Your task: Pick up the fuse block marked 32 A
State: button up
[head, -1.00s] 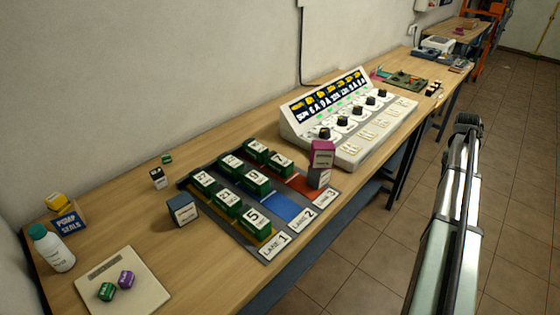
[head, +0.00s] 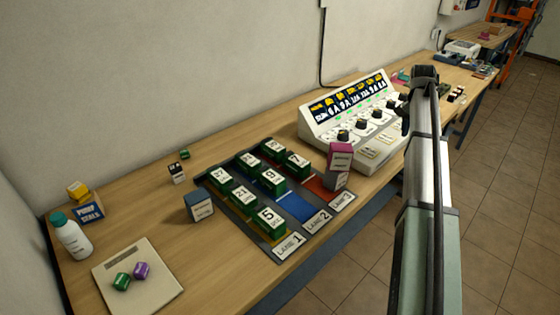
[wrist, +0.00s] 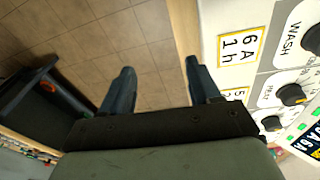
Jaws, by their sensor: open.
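No block with a readable 32 A mark shows. Green blocks with white tops stand in rows on the lane mat (head: 290,247), including one marked 5 (head: 268,221) and one marked 21 (head: 243,198). A green block (head: 121,282) and a purple block (head: 141,270) lie on a pale square plate (head: 165,290), their marks unreadable. My gripper (wrist: 160,82) is open and empty in the wrist view, over the floor beside the console's edge. In the head view my arm rises at the right, in front of the console's right end.
A sloped console (head: 347,117) with knobs and displays stands behind the mat. A pink-and-grey box (head: 339,160) stands on lane 3. A blue-grey box (head: 199,207), a white bottle (head: 72,238) and a pump seals box (head: 90,210) stand left.

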jog(key=w+a, duration=0.3)
jog(key=a, duration=0.8)
jog(key=w+a, duration=0.3)
jog(key=a, duration=0.8)
notch_tip(320, 180, up, 2)
jog(key=y, duration=0.2)
send_over(174, 166)
jog(key=shift+n, duration=0.4)
notch_tip(174, 166, down, 13)
jog(key=shift+d+f, duration=0.1)
jog(key=shift+d, duration=0.05)
jog(key=shift+c, duration=0.2)
jog(key=c, duration=1.1)
